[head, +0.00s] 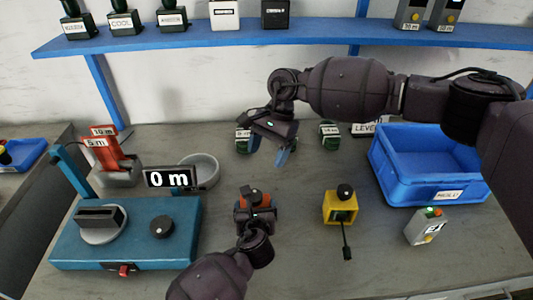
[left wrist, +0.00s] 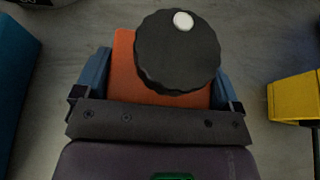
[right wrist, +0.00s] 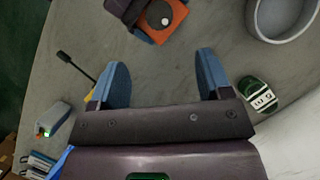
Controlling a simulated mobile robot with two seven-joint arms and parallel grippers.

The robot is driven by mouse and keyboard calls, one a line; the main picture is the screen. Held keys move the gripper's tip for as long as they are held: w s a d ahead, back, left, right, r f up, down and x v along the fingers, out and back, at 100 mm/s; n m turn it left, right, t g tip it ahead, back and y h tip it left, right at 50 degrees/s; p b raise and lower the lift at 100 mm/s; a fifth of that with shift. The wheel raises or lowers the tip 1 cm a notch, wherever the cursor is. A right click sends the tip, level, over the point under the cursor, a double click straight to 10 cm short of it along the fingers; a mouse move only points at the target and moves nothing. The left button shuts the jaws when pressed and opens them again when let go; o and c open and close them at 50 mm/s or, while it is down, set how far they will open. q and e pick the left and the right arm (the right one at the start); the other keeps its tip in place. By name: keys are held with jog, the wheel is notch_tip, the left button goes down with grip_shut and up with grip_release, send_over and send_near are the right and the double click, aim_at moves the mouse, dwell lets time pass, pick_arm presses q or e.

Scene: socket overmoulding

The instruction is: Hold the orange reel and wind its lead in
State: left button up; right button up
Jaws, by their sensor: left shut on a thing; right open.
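The orange reel (left wrist: 124,72) is a square orange body with a round black knob (left wrist: 178,52) on top that bears a white dot. My left gripper (left wrist: 165,85) is shut on the reel, with a blue finger on each side. In the head view the reel (head: 262,196) is at the middle of the bench, partly hidden by my left gripper (head: 256,212). It also shows in the right wrist view (right wrist: 172,22). My right gripper (right wrist: 156,85) is open and empty; in the head view it (head: 282,155) hangs above the bench behind the reel. I see no lead on the orange reel.
A yellow reel (head: 340,207) with its black lead lies right of the orange one. A blue machine (head: 125,250) and a "0 m" display (head: 169,178) are at left, near a grey round dish (head: 205,172). A blue bin (head: 430,195) and a grey box (head: 426,228) are at right.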

aim_at(255, 195)
jog(key=s+a+f+n, duration=0.1)
jog(key=f, duration=0.2)
jog(key=s+a+f+n+h, duration=0.1)
jog(key=f, duration=0.3)
jog(key=s+a+f+n, duration=0.1)
jog(key=f, duration=0.3)
jog(key=shift+s+a+f+g, duration=0.1)
jog(key=shift+s+a+g, duration=0.1)
jog(key=shift+s+g, duration=0.15)
jog(key=shift+w, duration=0.1)
jog(key=c, duration=0.9)
jog(key=shift+m, duration=0.8)
jog(key=shift+c, duration=0.2)
